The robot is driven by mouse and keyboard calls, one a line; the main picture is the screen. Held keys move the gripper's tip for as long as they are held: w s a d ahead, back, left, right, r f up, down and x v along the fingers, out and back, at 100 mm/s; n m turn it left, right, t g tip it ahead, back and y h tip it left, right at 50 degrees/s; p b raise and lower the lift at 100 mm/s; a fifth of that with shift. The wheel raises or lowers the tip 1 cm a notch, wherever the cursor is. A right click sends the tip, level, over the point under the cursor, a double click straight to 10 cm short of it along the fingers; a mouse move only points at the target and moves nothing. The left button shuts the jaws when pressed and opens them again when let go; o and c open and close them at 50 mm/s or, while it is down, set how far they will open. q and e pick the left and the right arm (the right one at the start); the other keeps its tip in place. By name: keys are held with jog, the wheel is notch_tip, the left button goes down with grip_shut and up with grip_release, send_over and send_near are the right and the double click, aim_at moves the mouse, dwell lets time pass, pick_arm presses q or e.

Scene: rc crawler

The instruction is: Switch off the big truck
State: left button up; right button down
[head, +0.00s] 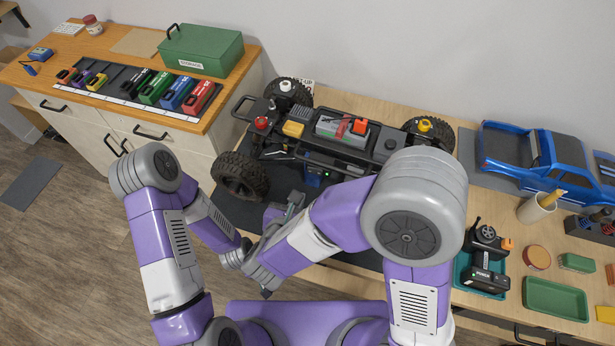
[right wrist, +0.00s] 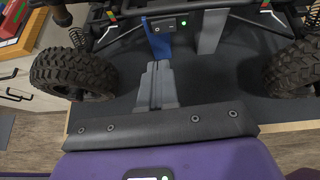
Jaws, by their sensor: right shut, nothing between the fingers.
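The big truck (head: 340,135) is a bare black chassis with large tyres on the bench, with a red-and-grey pack on top. In the right wrist view a small dark switch box (right wrist: 176,27) on its near side has a lit green light. A blue part (right wrist: 158,45) stands just left of and below that box. My right gripper (right wrist: 157,68) is shut and empty, pointing at the truck's side below the box; whether it touches the blue part is unclear. It also shows in the head view (head: 296,202). My left arm ends beside the right wrist; its fingers cannot be made out.
A blue truck body (head: 535,160) lies at right. A radio transmitter (head: 485,262) sits in a teal tray, near a green tray (head: 555,299) and a cup (head: 537,207). Coloured batteries and a green box (head: 203,50) are on the left cabinet. My arms are close together before the bench.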

aim_at(311, 171)
jog(key=shift+w+r+b+x, duration=0.15)
jog(key=shift+r+x, duration=0.15)
jog(key=shift+x, duration=1.2)
jog(key=shift+w+r+b+x, duration=0.1)
jog(key=shift+w+r+x, duration=0.15)
jog(key=shift+x, duration=1.25)
jog(key=shift+w+r+b+x, duration=0.15)
jog(key=shift+r+x, duration=0.2)
jog(key=shift+x, duration=1.15)
jog(key=shift+d, duration=0.15)
